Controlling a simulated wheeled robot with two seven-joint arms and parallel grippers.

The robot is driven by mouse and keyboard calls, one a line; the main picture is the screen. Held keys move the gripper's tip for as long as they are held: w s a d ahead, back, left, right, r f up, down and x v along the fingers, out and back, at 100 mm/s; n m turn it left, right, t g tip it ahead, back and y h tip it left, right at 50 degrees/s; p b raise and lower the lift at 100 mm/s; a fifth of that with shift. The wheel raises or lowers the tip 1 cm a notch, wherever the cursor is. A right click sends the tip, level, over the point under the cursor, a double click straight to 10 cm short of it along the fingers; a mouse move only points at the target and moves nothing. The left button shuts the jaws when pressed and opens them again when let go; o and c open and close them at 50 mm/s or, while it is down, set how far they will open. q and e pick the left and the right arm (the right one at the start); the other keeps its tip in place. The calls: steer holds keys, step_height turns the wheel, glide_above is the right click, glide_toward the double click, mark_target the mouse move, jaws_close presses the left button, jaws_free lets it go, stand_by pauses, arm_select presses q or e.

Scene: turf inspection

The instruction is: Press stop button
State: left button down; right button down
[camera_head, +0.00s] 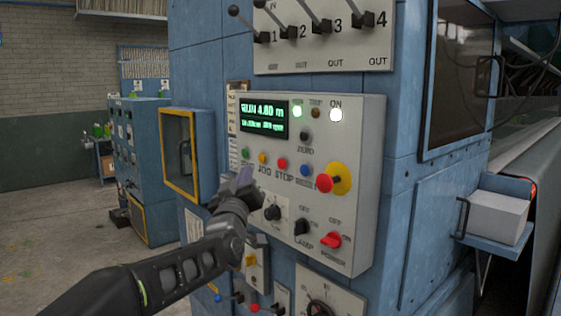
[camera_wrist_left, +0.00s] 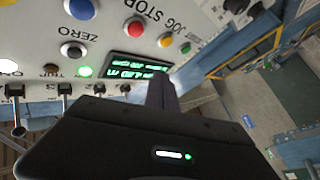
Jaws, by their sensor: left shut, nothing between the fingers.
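The stop button is the small red button (camera_head: 283,163) above the STOP label on the grey control panel (camera_head: 360,130). It also shows in the left wrist view as a red button (camera_wrist_left: 134,31). My left gripper (camera_head: 243,180) is shut and empty, in front of the panel's lower left side, left of and a little below the red button in the head view. In the left wrist view its fingers (camera_wrist_left: 161,88) overlap the picture near the lit display, apart from the red button. I see no contact with any button. My right gripper is not in view.
Beside the stop button are a yellow button (camera_head: 262,158) and a blue button (camera_head: 305,170). A red mushroom button (camera_head: 324,183) stands on a yellow disc at right. Knobs (camera_head: 302,227) sit below. A yellow-framed box (camera_head: 180,155) juts out at left.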

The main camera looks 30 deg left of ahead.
mark_target(282, 164)
arm_select(q)
steer(key=w+d+p, duration=0.2)
steer(key=w+p, duration=0.1)
steer(key=w, duration=0.4)
steer(key=shift+p, duration=0.4)
stand_by(0.6)
steer(key=shift+w+d, duration=0.15)
steer(key=shift+w, duration=0.05)
stand_by(0.9)
steer(key=shift+w, duration=0.2)
